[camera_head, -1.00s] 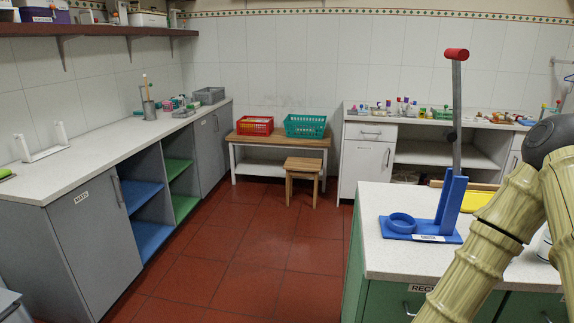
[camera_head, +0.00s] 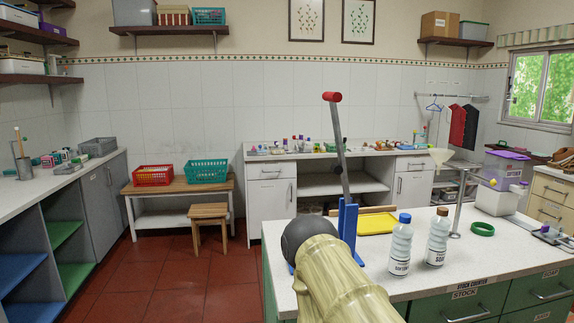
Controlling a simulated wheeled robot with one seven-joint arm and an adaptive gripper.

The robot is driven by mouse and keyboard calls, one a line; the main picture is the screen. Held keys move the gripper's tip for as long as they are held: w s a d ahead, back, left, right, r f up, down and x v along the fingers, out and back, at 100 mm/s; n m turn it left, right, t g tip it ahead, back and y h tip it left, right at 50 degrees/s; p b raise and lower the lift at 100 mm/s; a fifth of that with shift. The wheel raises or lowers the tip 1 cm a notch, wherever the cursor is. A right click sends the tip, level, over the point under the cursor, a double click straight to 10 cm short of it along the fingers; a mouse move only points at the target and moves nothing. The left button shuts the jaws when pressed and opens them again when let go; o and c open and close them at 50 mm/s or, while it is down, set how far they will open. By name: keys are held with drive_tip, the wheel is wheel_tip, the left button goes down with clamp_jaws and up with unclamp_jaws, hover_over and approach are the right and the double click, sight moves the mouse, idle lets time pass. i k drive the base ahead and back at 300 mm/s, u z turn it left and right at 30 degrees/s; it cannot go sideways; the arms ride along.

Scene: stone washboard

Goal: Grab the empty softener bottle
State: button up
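A pale, see-through bottle with a blue cap (camera_head: 400,246) stands upright on the white stock counter (camera_head: 470,268). Its label seems to begin "SOFTEN", though the print is small. I cannot tell whether it is empty. A similar bottle with a brown cap (camera_head: 438,238) stands close to its right, with a label that seems to read "SOAP". My arm rises from the bottom edge to the left of both bottles, over the counter's left part. My gripper is not in view.
A blue stand with a red-tipped grey lever (camera_head: 340,150) is partly hidden behind my arm. A yellow tray (camera_head: 377,223) lies behind the bottles. A funnel on a stand (camera_head: 457,205) and a green ring (camera_head: 482,229) are to their right. Red floor is open at left.

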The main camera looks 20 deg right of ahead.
sight(399, 261)
drive_tip(key=u, duration=2.6)
drive_tip(key=k, duration=1.9)
drive_tip(key=z, duration=2.65)
